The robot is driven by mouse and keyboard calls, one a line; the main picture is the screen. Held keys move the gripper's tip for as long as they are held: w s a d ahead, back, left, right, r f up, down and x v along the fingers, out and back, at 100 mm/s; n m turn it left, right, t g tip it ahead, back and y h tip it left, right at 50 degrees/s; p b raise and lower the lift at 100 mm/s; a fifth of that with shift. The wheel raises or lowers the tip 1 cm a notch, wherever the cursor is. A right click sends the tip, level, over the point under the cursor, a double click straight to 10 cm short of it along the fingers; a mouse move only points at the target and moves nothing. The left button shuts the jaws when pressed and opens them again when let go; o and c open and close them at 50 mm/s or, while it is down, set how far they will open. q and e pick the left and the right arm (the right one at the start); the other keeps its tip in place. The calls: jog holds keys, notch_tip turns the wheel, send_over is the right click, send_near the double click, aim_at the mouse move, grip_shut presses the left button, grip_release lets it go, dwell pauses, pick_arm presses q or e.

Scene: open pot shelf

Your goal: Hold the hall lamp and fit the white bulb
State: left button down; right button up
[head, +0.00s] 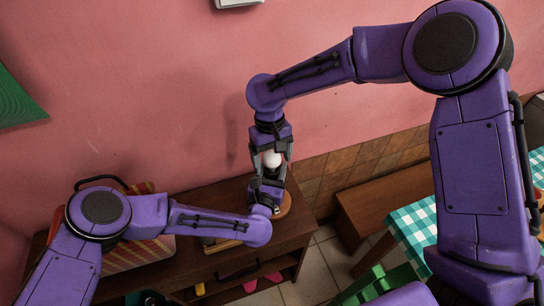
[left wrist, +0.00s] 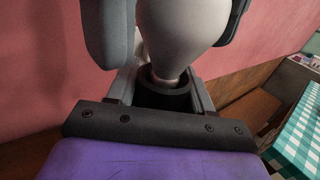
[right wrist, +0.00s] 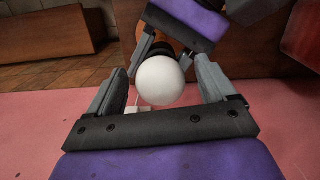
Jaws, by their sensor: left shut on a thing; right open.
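The white bulb (head: 272,159) stands upright between my two grippers in the head view. In the left wrist view the bulb (left wrist: 184,35) has its narrow end at the mouth of the lamp's dark socket (left wrist: 165,97); how deep it sits is unclear. My left gripper (head: 270,177) is shut on the hall lamp at its socket. The lamp's round brown base (head: 285,207) shows partly behind that gripper. My right gripper (head: 273,152) reaches down from above. In the right wrist view its open fingers (right wrist: 161,68) are either side of the bulb (right wrist: 160,82), with gaps.
A dark wooden shelf unit (head: 225,195) stands below against the pink wall, with several coloured items on its lower level. A striped bag (head: 125,252) is at its left. A brown bench (head: 375,200) and a checked table (head: 415,225) stand to the right.

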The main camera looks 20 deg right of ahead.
notch_tip(320, 180, up, 12)
jog(key=w, duration=0.1)
jog(key=shift+w+a, duration=0.1)
dwell(0.7)
pick_arm(q)
jog(key=shift+c, duration=1.8)
grip_release()
